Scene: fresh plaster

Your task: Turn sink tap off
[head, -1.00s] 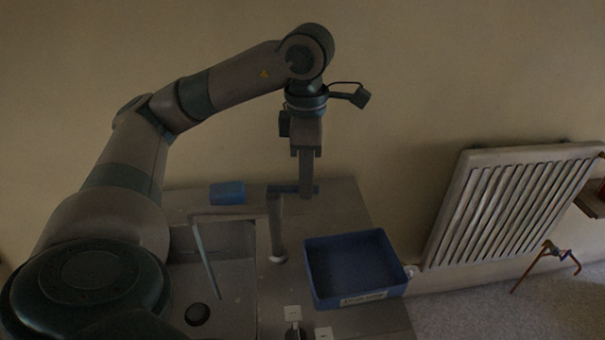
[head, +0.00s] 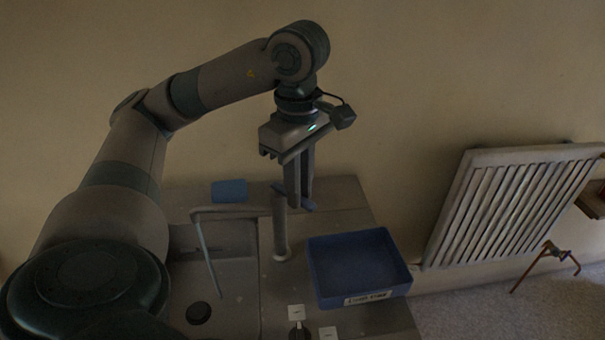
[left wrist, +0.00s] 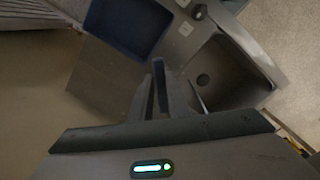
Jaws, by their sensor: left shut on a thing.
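The sink tap (head: 280,232) stands upright at the right rim of the sink (head: 240,284). Its spout (head: 235,211) reaches left over the basin. A thin pale line, which looks like running water, drops from the spout tip towards the dark drain (head: 199,313). My left gripper (head: 300,207) points down at the tap's top and is shut on the blue tap lever (head: 310,206); its fingers hide most of the lever. In the left wrist view the fingers (left wrist: 158,88) show close together, with the basin (left wrist: 228,78) beside them. My right gripper is not in view.
A blue labelled tray (head: 357,268) stands right of the tap. A small blue block (head: 229,190) lies behind the sink. A dark knob and white plates (head: 296,312) are at the front. The wall is close behind; a radiator (head: 500,205) is at right.

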